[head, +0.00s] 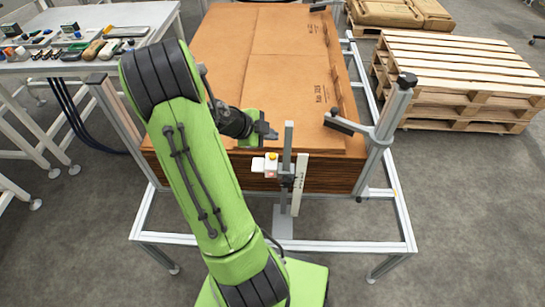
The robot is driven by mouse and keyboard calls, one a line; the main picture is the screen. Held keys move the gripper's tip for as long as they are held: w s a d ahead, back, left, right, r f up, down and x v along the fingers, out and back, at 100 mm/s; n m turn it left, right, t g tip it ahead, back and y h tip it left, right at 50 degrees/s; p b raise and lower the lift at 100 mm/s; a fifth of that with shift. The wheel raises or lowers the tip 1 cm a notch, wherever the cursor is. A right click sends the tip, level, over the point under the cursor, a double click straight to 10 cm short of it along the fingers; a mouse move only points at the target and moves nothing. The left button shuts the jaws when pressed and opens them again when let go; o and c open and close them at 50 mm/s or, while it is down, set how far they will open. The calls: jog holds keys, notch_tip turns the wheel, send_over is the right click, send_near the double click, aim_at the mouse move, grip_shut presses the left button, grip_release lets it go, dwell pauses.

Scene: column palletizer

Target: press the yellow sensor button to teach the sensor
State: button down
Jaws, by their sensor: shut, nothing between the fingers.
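The sensor (265,166) is a small white block on a grey upright post (288,150), in front of the cardboard stack's near edge. Its yellow button (272,156) shows on top. My gripper (270,131) is shut and empty, a little beyond and above the button in the picture, with its dark fingers pointing right. The two look apart, but the exact gap cannot be told from this one view. My green arm hides part of the stack and frame to the left of the sensor.
A large stack of brown cardboard sheets (285,45) lies inside a metal frame (340,245). A corner post with a black-padded arm (372,130) stands to the right. A tool-covered table (100,68) is at left, wooden pallets (465,70) at right. Grey floor is open at front right.

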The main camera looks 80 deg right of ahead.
aim_at(270, 157)
notch_tip(270, 157, down, 6)
jog(key=b, duration=0.3)
jog(key=shift+r+b, duration=0.25)
jog(key=shift+b, duration=0.15)
jog(key=shift+f, duration=0.1)
dwell(1.3)
jog(key=shift+f+b, duration=0.45)
jog(key=shift+b, duration=0.6)
jog(key=shift+f+b, duration=0.35)
jog(key=shift+b, duration=0.2)
jog(key=shift+r, duration=0.15)
dwell(0.4)
jog(key=shift+r, duration=0.7)
jog(key=shift+r+p, duration=0.1)
jog(key=shift+p, duration=0.2)
jog(key=shift+r+p, duration=1.2)
jog(key=shift+r, duration=1.2)
